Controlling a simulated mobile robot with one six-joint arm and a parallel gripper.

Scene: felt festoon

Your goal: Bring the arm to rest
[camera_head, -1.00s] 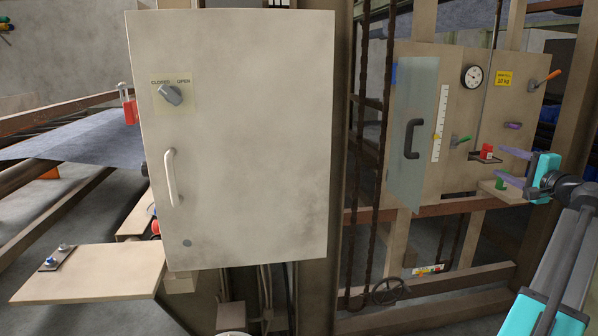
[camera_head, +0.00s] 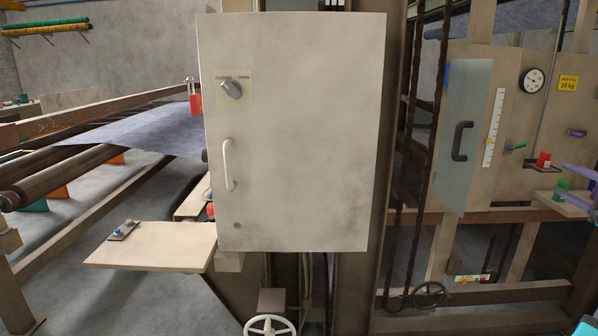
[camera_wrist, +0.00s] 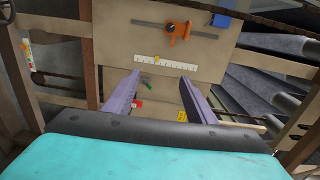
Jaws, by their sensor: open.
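My gripper (camera_head: 564,183) is at the right edge of the head view, partly cut off. Its two purple fingers are apart with nothing between them. They are in front of the right-hand panel (camera_head: 512,172), near a small shelf with a green piece (camera_head: 561,190). In the wrist view my gripper (camera_wrist: 160,77) is open, its fingers pointing at the panel's white scale (camera_wrist: 166,62). Most of my arm is outside the head view.
A large closed cabinet (camera_head: 300,150) with a knob (camera_head: 231,90) and handle fills the middle. A wooden shelf (camera_head: 150,248) sticks out at lower left. The panel carries a gauge (camera_head: 532,81), a red piece (camera_head: 543,159) and a half-clear door (camera_head: 464,135). A handwheel (camera_head: 270,325) is below.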

